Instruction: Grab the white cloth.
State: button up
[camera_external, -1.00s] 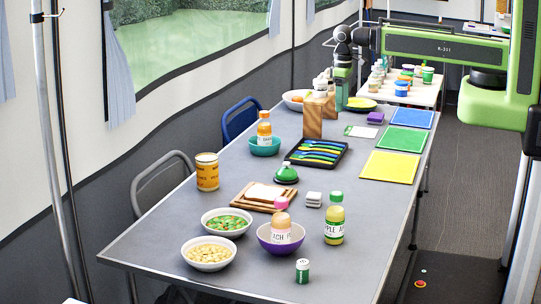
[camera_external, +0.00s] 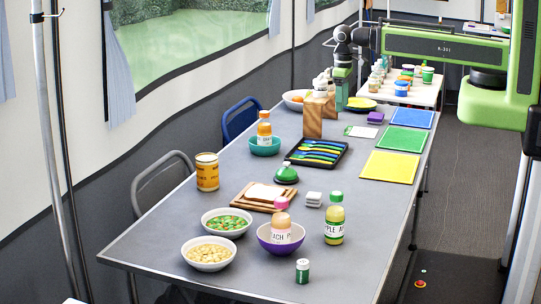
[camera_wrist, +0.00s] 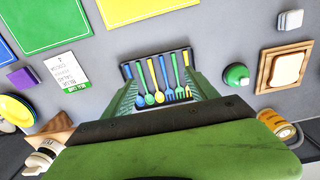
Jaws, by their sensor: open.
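A small folded white cloth (camera_external: 313,200) lies on the grey table, right of the bread board and left of the yellow-green juice bottle. In the wrist view a small pale square (camera_wrist: 290,19) near the top right looks like the same cloth. My gripper (camera_external: 342,98) points down over the far part of the table, near the wooden block, well away from the cloth. In the wrist view my gripper (camera_wrist: 165,84) has its green fingers apart, with the cutlery tray below and between them. Nothing is held.
The bread board (camera_external: 245,204) and juice bottle (camera_external: 334,222) flank the cloth. Bare table (camera_external: 365,215) lies to the right.

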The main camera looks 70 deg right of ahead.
jog(key=m, duration=0.3)
jog(key=m+y+b, duration=0.5)
jog(key=m, duration=0.9)
send_over(314, 194)
jog(key=d, duration=0.6)
notch_tip(314, 194, down, 3)
jog(key=b+x, duration=0.3)
jog(key=x, duration=0.1)
jog(key=b+x, duration=0.4)
jog(key=d+b+x, duration=0.1)
jog(key=b+x, duration=0.3)
jog(key=shift+s+f, duration=0.15)
jog(key=shift+f, duration=0.1)
jog(key=shift+a+f, duration=0.1)
jog(key=shift+a, duration=0.15)
jog(key=b+x, duration=0.5)
jog(key=shift+d+f, duration=0.2)
jog(key=shift+f, duration=0.1)
jog(key=shift+r, duration=0.2)
jog(key=c, duration=1.4)
